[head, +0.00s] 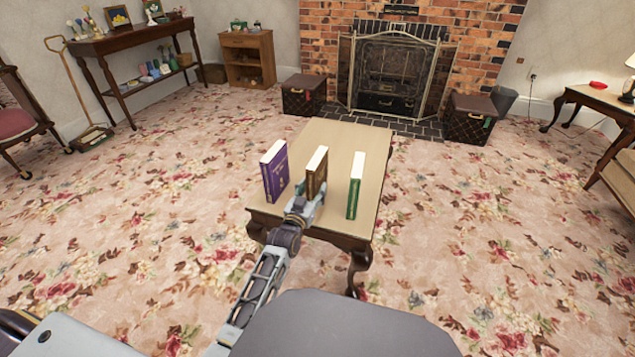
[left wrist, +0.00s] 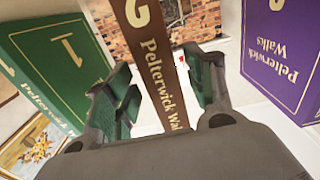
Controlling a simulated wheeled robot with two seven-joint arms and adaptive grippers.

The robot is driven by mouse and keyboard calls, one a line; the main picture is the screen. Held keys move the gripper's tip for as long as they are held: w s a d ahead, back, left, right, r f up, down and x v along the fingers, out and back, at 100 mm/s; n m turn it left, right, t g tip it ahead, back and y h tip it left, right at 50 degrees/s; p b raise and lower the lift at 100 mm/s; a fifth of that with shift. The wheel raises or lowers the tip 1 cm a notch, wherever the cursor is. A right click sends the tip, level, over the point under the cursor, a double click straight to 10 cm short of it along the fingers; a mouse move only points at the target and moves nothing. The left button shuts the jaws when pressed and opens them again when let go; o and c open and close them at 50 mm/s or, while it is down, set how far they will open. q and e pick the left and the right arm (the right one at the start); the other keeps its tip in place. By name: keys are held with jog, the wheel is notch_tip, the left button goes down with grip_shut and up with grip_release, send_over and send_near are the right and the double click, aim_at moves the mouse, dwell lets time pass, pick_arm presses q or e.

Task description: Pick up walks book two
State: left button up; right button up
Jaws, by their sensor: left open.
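The brown book (head: 316,172) stands upright on the small table, between two other books. In the left wrist view its spine (left wrist: 152,50) shows a gold 2 and "Pelterwick Walks", cut off at the lower end by my gripper. My left gripper (head: 306,203) is at the near side of this book and hides its lower part in the head view. In the left wrist view the gripper (left wrist: 165,85) is open, with one finger on each side of the brown spine. Whether a finger touches it I cannot tell. My right gripper is not in view.
A purple book (head: 275,171) stands left of the brown one, and a green book (head: 355,185) marked 1 stands to its right, both close by. The wooden table (head: 345,137) is bare behind them. A fireplace (head: 385,75) is beyond, with open carpet around.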

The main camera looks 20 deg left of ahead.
pick_arm(q)
jog(key=shift+w, duration=0.5)
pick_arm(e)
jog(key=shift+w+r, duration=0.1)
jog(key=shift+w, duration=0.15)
pick_arm(q)
jog(key=shift+w, duration=0.1)
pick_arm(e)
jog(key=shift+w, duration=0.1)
pick_arm(q)
jog(key=shift+w+b, duration=0.2)
jog(key=shift+b, duration=0.1)
jog(key=shift+w+r+b, duration=0.2)
jog(key=shift+w+b, duration=0.5)
jog(key=shift+w, duration=0.45)
jog(key=shift+w+r+b, duration=0.15)
jog(key=shift+w+b, duration=0.5)
jog(key=shift+w, duration=0.5)
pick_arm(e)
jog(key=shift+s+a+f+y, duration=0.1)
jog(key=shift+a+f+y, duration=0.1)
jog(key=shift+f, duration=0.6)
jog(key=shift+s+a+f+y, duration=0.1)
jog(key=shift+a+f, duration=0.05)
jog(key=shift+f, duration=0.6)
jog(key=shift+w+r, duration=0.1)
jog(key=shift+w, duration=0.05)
